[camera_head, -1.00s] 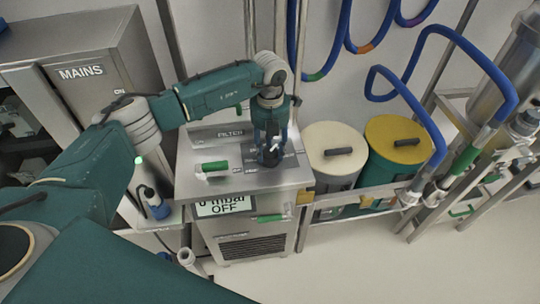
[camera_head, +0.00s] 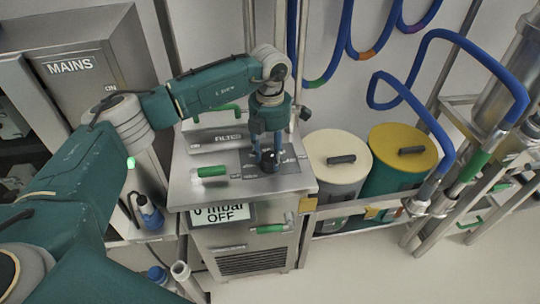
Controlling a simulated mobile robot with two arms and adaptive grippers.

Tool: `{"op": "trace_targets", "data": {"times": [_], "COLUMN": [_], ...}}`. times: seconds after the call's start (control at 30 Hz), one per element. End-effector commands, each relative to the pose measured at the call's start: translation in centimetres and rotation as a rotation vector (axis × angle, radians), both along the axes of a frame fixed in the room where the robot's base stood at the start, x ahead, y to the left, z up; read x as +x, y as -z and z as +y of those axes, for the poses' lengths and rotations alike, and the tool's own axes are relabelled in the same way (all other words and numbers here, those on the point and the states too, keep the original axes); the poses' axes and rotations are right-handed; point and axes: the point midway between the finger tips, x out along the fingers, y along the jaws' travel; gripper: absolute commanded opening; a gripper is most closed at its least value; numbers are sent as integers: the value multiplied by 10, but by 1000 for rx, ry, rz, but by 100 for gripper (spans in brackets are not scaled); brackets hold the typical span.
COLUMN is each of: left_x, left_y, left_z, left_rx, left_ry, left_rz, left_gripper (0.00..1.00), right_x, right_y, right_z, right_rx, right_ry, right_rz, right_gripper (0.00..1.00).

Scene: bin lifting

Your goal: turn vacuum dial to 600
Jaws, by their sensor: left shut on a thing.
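The vacuum unit (camera_head: 240,188) is a steel cabinet with a small display (camera_head: 222,214) on its front that reads "0 mbar OFF". The black dial (camera_head: 267,161) stands on its top panel, mostly covered by my fingers. My left gripper (camera_head: 267,155) points straight down from above and is shut on the dial. The dial's pointer and its setting cannot be read. A green-handled lever (camera_head: 208,171) lies on the top to the left of the dial. My right gripper is not in view.
A cream-lidded bin (camera_head: 334,160) and a yellow-lidded bin (camera_head: 401,150) stand right of the unit. Blue hoses (camera_head: 428,110) loop above them. The MAINS cabinet (camera_head: 75,60) is at the back left. Open floor lies at the front right.

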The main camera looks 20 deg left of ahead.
Motion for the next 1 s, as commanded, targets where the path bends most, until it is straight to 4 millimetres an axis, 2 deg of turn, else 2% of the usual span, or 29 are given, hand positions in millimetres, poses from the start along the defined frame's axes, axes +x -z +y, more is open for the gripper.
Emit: {"op": "trace_targets", "data": {"times": [0.43, 0.47, 0.53, 0.57, 0.87, 1.0], "left_x": [1, 1, 0, 0, 0, 1], "left_y": [-1, -1, -1, -1, -2, -16], "left_z": [-1, -1, -1, -1, 0, 0], "left_rx": [0, 0, 0, 0, -1, -1], "left_ry": [15, 14, 14, 14, 12, 13], "left_rz": [-2, -2, -2, -2, -1, -4], "left_gripper": [15, 43, 57, 60, 60, 60], "right_x": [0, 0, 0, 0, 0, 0], "right_y": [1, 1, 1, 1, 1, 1], "right_z": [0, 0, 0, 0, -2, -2], "right_rx": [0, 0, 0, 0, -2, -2], "right_ry": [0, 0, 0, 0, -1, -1], "right_rz": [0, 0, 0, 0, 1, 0], "right_gripper": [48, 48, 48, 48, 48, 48]}}
